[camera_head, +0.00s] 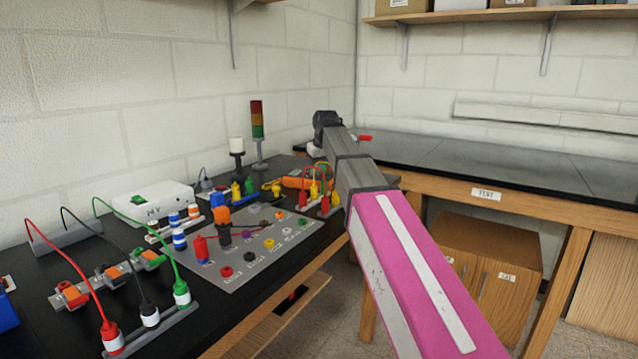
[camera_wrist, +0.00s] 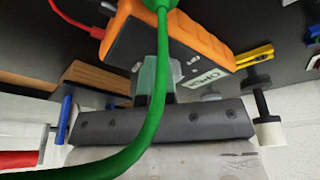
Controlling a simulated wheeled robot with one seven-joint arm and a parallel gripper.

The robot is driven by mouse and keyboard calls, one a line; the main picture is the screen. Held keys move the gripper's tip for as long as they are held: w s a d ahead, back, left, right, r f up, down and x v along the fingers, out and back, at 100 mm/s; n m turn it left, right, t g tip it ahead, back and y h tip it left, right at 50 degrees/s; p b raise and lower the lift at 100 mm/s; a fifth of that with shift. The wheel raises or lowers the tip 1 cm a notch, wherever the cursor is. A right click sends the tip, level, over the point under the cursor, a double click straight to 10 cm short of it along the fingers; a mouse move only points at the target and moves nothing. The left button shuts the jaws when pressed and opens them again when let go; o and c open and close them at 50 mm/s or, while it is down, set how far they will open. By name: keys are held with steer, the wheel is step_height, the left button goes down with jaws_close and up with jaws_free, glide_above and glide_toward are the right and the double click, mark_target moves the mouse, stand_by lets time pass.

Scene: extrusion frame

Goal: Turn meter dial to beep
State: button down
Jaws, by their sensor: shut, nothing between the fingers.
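The meter (camera_head: 293,183) is orange and dark grey and lies on the black bench beside my arm, partly hidden by leads. In the wrist view the orange meter (camera_wrist: 190,38) fills the upper middle, seen close and at a slant. A pale green label (camera_wrist: 207,82) shows on its dark side. Its dial face and any pointer are not visible. My gripper (camera_wrist: 160,72) is shut and empty, with its fingers close to the meter's dark side. I cannot tell whether they touch. A green lead crosses in front of the fingers. In the head view my arm hides the fingertips.
A grey panel (camera_head: 262,262) with several coloured sockets lies left of my arm. Red, black and green leads curve over the bench at front left. A signal tower (camera_head: 257,120) and a white-topped post (camera_head: 237,148) stand behind. The right bench (camera_head: 480,165) is mostly clear.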

steer(key=shift+s+a+f, duration=0.45)
steer(key=shift+a+f, duration=0.05)
steer(key=shift+a, duration=0.05)
steer(key=shift+s, duration=0.4)
steer(key=shift+w+r, duration=0.2)
steer(key=shift+r, duration=0.25)
steer(key=shift+w+d+r, duration=0.1)
steer(key=shift+r, duration=1.3)
steer(key=shift+w+d+r, duration=0.1)
steer(key=shift+r, duration=1.25)
steer(key=shift+w+d+f, duration=0.2)
steer(key=shift+w+f, duration=0.1)
steer(key=shift+f, duration=0.6)
steer(key=shift+w+d+f, duration=0.2)
steer(key=shift+w+f, duration=0.05)
steer(key=shift+f, duration=0.7)
steer(key=shift+w+d+f, duration=0.2)
steer(key=shift+w+f, duration=0.1)
steer(key=shift+f, duration=0.6)
steer(key=shift+s+f, duration=0.1)
steer(key=shift+f, duration=0.2)
